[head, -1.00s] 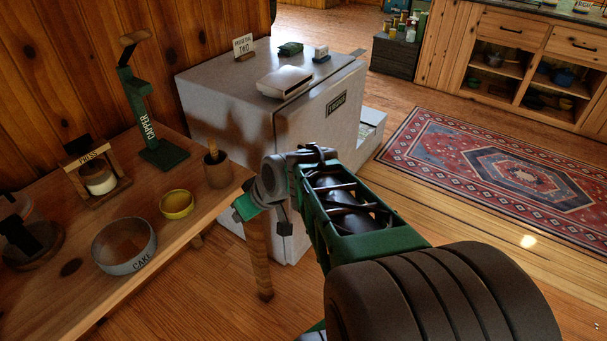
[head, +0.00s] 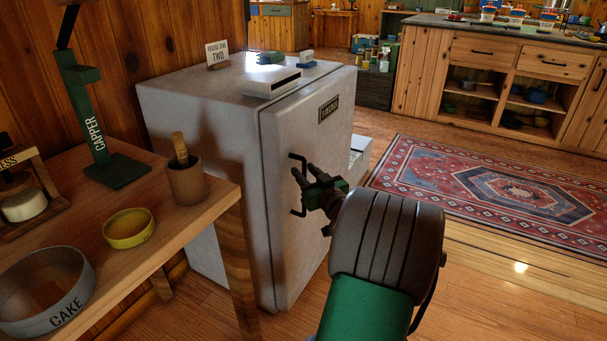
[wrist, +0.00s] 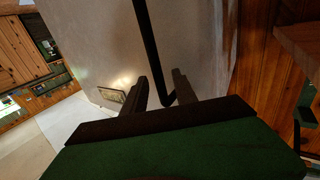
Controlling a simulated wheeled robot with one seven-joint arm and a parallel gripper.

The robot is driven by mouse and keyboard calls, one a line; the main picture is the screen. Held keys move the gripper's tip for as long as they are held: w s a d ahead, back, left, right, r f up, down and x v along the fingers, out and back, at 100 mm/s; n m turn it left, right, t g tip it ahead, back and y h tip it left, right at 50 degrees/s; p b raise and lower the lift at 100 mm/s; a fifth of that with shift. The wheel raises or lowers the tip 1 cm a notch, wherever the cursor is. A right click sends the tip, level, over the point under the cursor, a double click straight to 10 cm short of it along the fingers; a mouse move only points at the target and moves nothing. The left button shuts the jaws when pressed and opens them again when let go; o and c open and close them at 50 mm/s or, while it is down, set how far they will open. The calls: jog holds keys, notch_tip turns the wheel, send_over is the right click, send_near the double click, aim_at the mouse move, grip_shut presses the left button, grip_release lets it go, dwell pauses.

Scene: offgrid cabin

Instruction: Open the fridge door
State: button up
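The fridge is a worn white box (head: 200,120) beside the wooden table. Its door (head: 310,125), on the front face with a dark label plate, looks shut. A thin dark handle (head: 296,212) stands out from the door, partly hidden by my gripper. My gripper (head: 304,180) is at the handle. In the wrist view, the two dark fingers of my gripper (wrist: 160,90) are apart, with the black handle bar (wrist: 150,45) running down between them. I see no clear squeeze on the bar, and contact cannot be told.
The wooden table (head: 195,215) at left holds a cake bowl (head: 45,290), a yellow bowl (head: 129,228), a wooden cup (head: 187,182) and a green capper (head: 115,168). A white case (head: 272,82) and a sign (head: 217,54) sit on the fridge. The rug (head: 480,190) and floor at right are clear.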

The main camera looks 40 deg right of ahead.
jog(key=shift+w+d, duration=0.1)
jog(key=shift+w, duration=0.35)
grip_shut()
dwell(1.1)
